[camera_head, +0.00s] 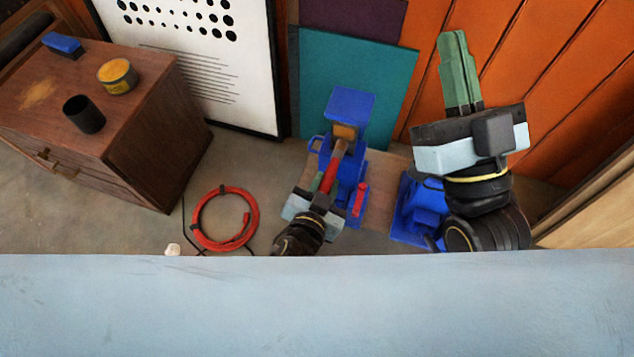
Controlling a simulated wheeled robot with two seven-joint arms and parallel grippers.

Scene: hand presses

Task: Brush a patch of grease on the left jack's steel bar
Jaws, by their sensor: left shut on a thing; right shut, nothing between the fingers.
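The left jack (350,104) is blue and stands on the floor in the middle of the head view. An orange-brown patch (345,132) shows under its blue top; I cannot tell whether this is grease on the steel bar. My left gripper (325,186) is shut on a brush (329,181) with a red handle. The brush's head points up the picture at the jack, just below the patch; I cannot tell if it touches. My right gripper (459,72) is shut and empty, raised above the second blue jack (410,219), which its arm partly hides.
A red coiled hose (202,230) lies on the floor left of the jacks. A wooden cabinet (155,135) at the left bears a yellow tin (117,76), a dark cup (84,115) and a blue block (63,44). Panels and an orange wall (560,80) stand behind.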

